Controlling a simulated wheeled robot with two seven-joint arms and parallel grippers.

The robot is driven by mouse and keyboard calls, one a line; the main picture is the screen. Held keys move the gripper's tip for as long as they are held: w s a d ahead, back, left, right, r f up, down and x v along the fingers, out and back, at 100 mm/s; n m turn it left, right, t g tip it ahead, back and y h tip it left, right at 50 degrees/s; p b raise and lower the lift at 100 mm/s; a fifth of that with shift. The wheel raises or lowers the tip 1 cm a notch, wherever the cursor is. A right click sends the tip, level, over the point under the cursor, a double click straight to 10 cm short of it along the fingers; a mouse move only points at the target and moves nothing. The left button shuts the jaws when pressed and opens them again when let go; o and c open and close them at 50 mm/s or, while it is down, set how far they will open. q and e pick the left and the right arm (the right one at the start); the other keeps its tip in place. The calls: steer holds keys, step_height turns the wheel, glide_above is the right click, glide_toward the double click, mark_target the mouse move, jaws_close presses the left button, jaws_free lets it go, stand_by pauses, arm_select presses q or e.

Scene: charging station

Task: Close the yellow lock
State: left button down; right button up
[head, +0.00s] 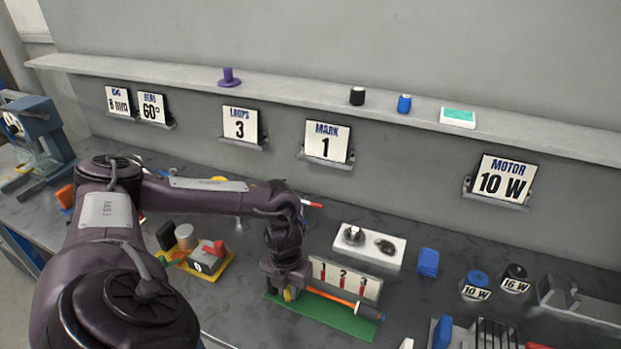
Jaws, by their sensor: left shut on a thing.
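My left gripper (286,281) is low over the green mat (348,323), pointing down. It is shut on a small yellow piece (289,294), which appears to be the yellow lock. Only a little of it shows, because the fingers cover the rest. I cannot tell whether its shackle is open or closed. An orange rod with a dark end (340,302) lies to the right of the fingers, and its left end is close to them. A panel marked 1, 2, 3 with red strips (351,274) stands behind the rod. My right gripper is not in view.
A yellow base with a red knob (213,262) is left of the gripper. A white block (392,257) stands behind the panel. Blue blocks (428,262) and labelled 10 W (476,285) and 16 W (514,279) pieces are to the right. A wall shelf (300,92) runs along the back.

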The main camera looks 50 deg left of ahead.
arm_select(q)
steer(key=shift+s+a+f+m+b, duration=0.1)
steer(key=shift+a+m+b, duration=0.2)
steer(key=shift+m, duration=0.4)
steer(key=shift+s+a+m+b, duration=0.15)
steer(key=shift+a+m+b, duration=0.2)
steer(key=shift+m, duration=0.35)
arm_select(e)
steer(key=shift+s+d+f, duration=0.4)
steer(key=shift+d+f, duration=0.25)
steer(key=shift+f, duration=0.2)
arm_select(q)
steer(key=c, duration=1.3)
jaws_free()
steer(key=shift+o, duration=0.2)
steer(key=shift+r, duration=0.2)
step_height(320, 180, up, 8)
steer(key=b, duration=0.1)
steer(key=shift+f+b, duration=0.2)
steer(key=shift+b, duration=0.15)
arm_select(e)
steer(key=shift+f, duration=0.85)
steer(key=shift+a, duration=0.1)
